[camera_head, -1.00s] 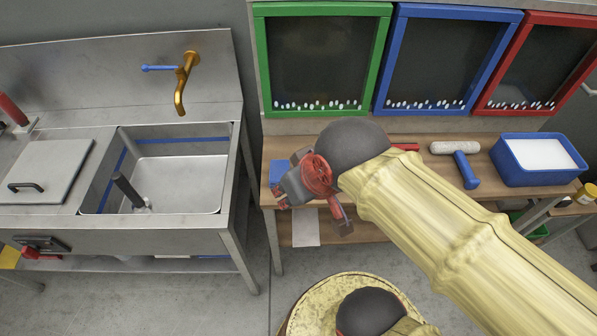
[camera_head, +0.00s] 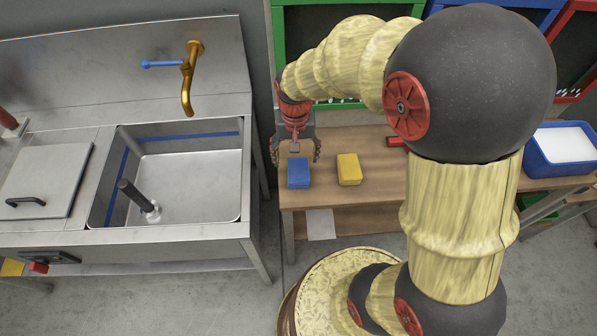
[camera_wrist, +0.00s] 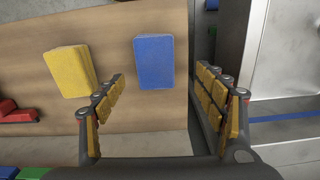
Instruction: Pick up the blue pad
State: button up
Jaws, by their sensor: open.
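The blue pad (camera_head: 298,172) lies flat on the wooden table near its left end. In the wrist view the blue pad (camera_wrist: 154,62) is ahead of the fingertips, left of the middle of the gap and nearer the left finger. My gripper (camera_head: 298,152) hangs over the table's left end, just behind and above the pad in the head view. In the wrist view my gripper (camera_wrist: 162,78) has its two yellow-padded fingers wide apart with nothing between them. I cannot tell the exact height above the pad.
A yellow pad (camera_head: 349,169) lies right of the blue one with a gap between. A red object (camera_wrist: 16,112) lies farther along the table. A blue tub (camera_head: 560,150) stands at the right. The steel sink (camera_head: 180,185) is left of the table (camera_head: 375,195).

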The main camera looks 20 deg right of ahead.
aim_at(299, 171)
notch_tip(299, 171, down, 4)
jog(key=shift+r+b, duration=0.15)
jog(key=shift+b, duration=0.4)
jog(key=f+b, duration=0.1)
jog(key=f, duration=0.2)
jog(key=f+b, duration=0.1)
jog(key=f, duration=0.1)
jog(key=shift+s+d+b, duration=0.3)
jog(key=shift+s+b, duration=0.05)
jog(key=shift+c, duration=1.1)
jog(key=c, duration=1)
